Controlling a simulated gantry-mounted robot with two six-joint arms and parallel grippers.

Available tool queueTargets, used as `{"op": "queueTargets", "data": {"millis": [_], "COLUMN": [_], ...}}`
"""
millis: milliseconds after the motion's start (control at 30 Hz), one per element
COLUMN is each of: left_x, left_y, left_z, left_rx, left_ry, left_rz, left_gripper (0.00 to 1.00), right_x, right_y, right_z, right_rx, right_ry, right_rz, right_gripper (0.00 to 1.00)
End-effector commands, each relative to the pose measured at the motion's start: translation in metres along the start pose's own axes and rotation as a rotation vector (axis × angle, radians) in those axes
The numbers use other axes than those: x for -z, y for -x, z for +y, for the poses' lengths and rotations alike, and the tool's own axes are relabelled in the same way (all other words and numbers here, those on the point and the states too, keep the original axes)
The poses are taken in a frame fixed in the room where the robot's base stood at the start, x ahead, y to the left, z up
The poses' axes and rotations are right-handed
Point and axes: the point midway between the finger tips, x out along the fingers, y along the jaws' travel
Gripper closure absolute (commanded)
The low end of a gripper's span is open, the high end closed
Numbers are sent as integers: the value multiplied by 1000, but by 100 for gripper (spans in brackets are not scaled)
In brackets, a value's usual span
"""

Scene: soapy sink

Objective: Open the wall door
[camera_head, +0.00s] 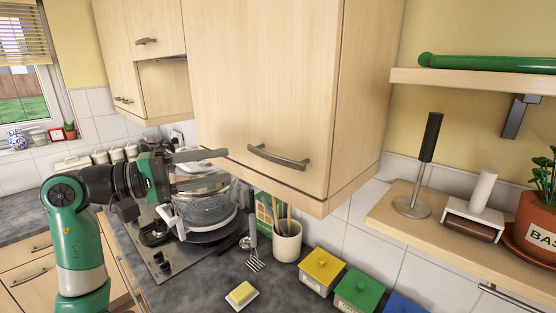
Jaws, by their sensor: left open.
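The wall door (265,80) is the light wood front of the wall cupboard in the middle of the view. It looks shut. Its curved grey handle (278,157) sits near the door's lower edge. My left gripper (222,166) is open and empty, its two grey fingers pointing right. In the picture it is left of the handle, by the door's lower left corner, and apart from the handle. My right gripper is not in view.
Below the cupboard, glass and metal bowls (205,207) stand on the hob. Shelves (480,80) are at the right.

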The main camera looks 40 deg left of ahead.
Motion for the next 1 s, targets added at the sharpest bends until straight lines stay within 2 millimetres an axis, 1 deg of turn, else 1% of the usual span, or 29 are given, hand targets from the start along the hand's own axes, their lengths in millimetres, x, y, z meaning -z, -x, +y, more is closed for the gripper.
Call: {"op": "queueTargets", "data": {"millis": [67, 167, 400, 533, 600, 700, 933, 967, 1000], "left_x": [0, -1, -2, -2, -2, -2, -1, -1, -1], "left_y": [-7, -24, -78, -101, -108, -114, -115, -115, -115], "left_z": [2, 3, 4, 3, 2, 1, 0, 0, 0], "left_rx": [0, 1, 2, 0, 0, 0, -1, -1, -1], "left_ry": [2, 4, 4, 4, 3, 2, 1, 1, 1], "left_rz": [-2, -5, -6, -5, -5, -3, -2, -2, -2], "left_gripper": [50, 50, 50, 50, 50, 50, 50, 54, 61], "right_x": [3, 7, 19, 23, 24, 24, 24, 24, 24], "right_y": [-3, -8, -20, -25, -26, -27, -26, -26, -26], "right_z": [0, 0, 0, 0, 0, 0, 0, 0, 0], "right_rx": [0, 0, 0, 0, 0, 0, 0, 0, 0], "right_ry": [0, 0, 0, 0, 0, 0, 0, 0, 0], "right_rz": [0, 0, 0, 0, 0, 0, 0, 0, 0], "right_gripper": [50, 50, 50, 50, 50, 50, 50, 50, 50]}}
